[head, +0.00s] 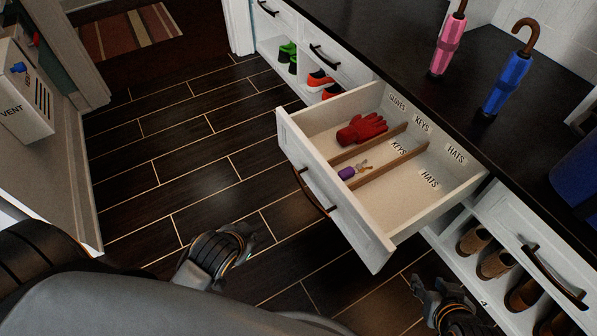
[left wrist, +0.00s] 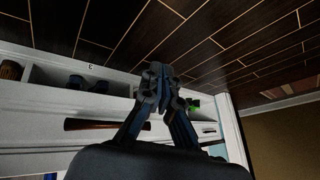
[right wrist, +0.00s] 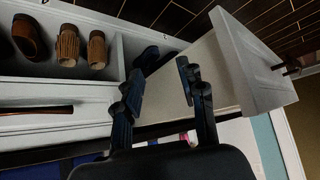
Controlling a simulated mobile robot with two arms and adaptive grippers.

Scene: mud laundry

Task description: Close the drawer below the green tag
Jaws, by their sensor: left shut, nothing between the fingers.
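An open white drawer (head: 379,243) sticks out from the bench below the dark countertop, with a dark curved handle (head: 314,190) on its front. It also shows in the right wrist view (right wrist: 255,75). I see no green tag in any view. My left gripper (head: 250,238) is shut and empty, over the floor left of the drawer front; its closed fingers show in the left wrist view (left wrist: 160,75). My right gripper (head: 420,285) is open and empty, near the drawer's front right corner in the head view. I cannot tell whether it touches the drawer.
The drawer holds red gloves (head: 362,129) and a purple-tagged key (head: 348,172) between wooden dividers. Shoes (head: 495,262) sit in cubbies below. A pink umbrella (head: 448,45) and a blue umbrella (head: 509,80) stand on the countertop (head: 400,45). The floor (head: 190,150) at left is clear.

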